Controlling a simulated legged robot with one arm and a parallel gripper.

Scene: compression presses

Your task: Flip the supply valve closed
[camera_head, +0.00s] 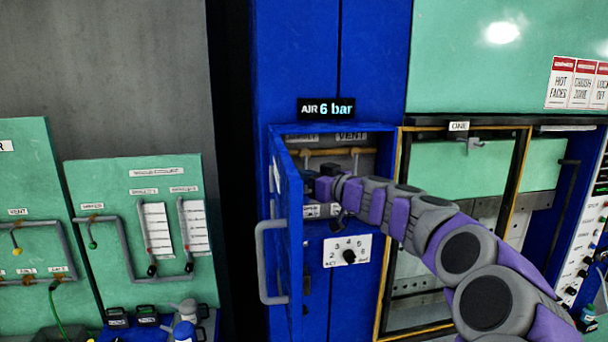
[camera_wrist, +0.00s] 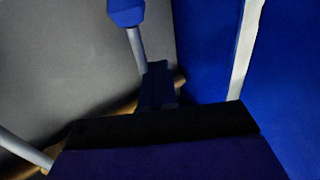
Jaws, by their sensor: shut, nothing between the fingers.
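The open blue valve box (camera_head: 282,128) holds a brass pipe (camera_head: 318,153) under a "VENT" label (camera_head: 351,136) and a second label (camera_head: 303,138) too small to read. My gripper (camera_head: 318,188) is inside the box, below the pipe, and my arm hides much of the interior. In the wrist view my gripper (camera_wrist: 158,78) is shut and empty, close to the brass pipe (camera_wrist: 178,82). A grey lever with a blue grip (camera_wrist: 126,13) stands just past the fingertips; I cannot tell if they touch. Another grey stem (camera_wrist: 24,150) shows at lower left. I cannot tell which is the supply valve.
The box's blue door (camera_head: 289,225), with a grey handle (camera_head: 262,262), stands open on the left. An "AIR 6 bar" display (camera_head: 326,109) is above and a numbered dial (camera_head: 348,256) below. A yellow-edged press frame (camera_head: 391,240) is close on the right.

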